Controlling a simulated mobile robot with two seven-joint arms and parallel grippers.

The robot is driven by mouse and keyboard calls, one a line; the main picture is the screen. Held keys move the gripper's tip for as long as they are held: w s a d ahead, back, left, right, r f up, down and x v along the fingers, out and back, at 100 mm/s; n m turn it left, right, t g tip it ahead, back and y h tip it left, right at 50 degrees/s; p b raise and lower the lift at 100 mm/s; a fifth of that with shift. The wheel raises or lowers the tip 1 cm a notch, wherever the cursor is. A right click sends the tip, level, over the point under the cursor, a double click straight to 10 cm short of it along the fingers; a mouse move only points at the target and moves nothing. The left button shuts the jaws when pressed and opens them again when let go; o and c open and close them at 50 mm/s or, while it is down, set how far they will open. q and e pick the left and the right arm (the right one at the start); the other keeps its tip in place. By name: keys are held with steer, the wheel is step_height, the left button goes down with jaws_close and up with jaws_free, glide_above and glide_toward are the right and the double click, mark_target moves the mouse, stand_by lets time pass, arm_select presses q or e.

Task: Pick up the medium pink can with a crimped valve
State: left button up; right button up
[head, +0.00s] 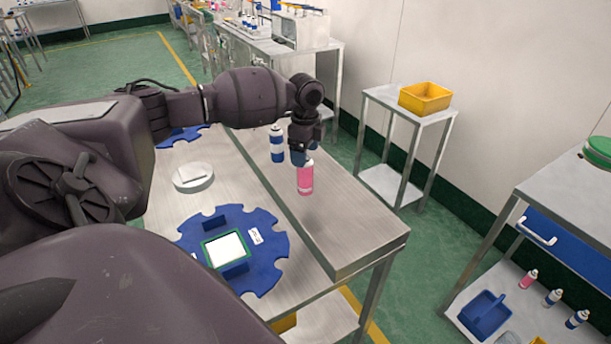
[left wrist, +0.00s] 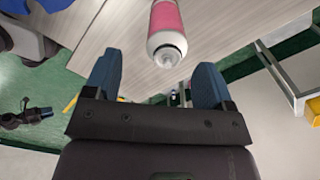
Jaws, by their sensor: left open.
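The pink can (head: 305,180) stands upright on the raised shelf of the table in the head view. In the left wrist view the pink can (left wrist: 166,32) shows its white shoulder and a pale valve stem on top. My left gripper (head: 299,155) is directly above and beside the can's top. In the left wrist view my left gripper (left wrist: 158,85) is open, with its two blue fingers apart and the can's top just beyond the gap. My right gripper is not in view.
A blue and white can (head: 277,145) stands close to the left of the gripper. A blue notched disc (head: 262,270) and a round white piece (head: 193,177) lie on the lower table. A side stand holds a yellow bin (head: 425,98). The shelf's front end is bare.

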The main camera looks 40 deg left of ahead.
arm_select(q)
steer(key=shift+f, duration=0.45)
steer(key=f, duration=0.4)
steer(key=shift+w+a+f+b, duration=0.15)
steer(key=shift+w+a+b, duration=0.1)
steer(key=shift+a+b, duration=0.05)
steer(key=shift+f, duration=0.1)
steer(key=c, duration=1.1)
steer(key=shift+c, duration=0.6)
steer(key=shift+r, duration=0.6)
step_height(320, 180, up, 18)
steer(key=shift+f+p, duration=0.25)
steer(key=shift+p, duration=0.55)
steer(key=shift+r, duration=0.7)
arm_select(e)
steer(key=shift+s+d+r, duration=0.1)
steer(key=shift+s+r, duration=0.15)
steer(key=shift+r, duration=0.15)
